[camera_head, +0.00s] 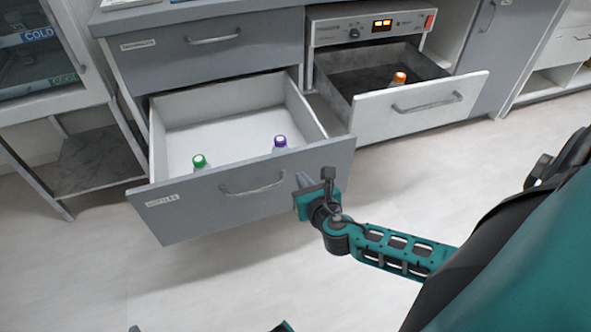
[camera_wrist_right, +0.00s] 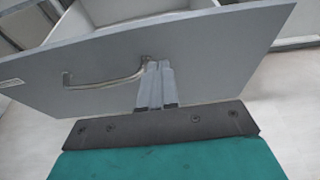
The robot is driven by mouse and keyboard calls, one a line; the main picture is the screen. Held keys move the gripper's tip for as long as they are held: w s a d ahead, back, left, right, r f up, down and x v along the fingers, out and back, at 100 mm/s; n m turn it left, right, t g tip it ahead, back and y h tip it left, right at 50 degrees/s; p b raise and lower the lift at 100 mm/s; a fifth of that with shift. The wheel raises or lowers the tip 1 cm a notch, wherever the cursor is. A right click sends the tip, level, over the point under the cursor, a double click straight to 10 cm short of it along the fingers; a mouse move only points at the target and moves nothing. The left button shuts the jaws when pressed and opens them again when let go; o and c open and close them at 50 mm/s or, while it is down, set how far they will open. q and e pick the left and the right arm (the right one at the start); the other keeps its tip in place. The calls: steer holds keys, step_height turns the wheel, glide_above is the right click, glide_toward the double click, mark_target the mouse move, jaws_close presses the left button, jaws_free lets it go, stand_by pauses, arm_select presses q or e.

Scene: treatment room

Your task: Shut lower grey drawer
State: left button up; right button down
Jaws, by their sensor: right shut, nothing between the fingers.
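The lower grey drawer (camera_head: 165,212) is pulled far out, with its grey front facing me. Its bar handle (camera_head: 252,188) runs across the front and also shows in the right wrist view (camera_wrist_right: 100,84). Inside the white drawer stand a bottle with a green cap (camera_head: 199,161) and one with a purple cap (camera_head: 280,142). My right gripper (camera_head: 301,181) is shut and empty at the front, just right of the handle. In the right wrist view its closed fingers (camera_wrist_right: 153,66) point at the front beside the handle's right end; contact is unclear. My left gripper is not visible.
Above is a closed grey drawer (camera_head: 205,47). To the right, a white-fronted drawer (camera_head: 428,108) is open under a control panel (camera_head: 372,29), holding an orange-capped bottle (camera_head: 399,79). A glass-door cabinet (camera_head: 40,60) stands left. The floor (camera_head: 200,285) in front looks clear.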

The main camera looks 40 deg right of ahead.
mark_target(291, 160)
steer(key=x, duration=0.4)
steer(key=shift+w+d+r+b, duration=0.1)
steer(key=shift+w+r+b, duration=0.2)
steer(key=shift+b, duration=0.1)
steer(key=shift+w+d, duration=0.1)
steer(key=shift+w, duration=0.5)
steer(key=shift+w+d, duration=0.1)
steer(key=shift+w, duration=0.05)
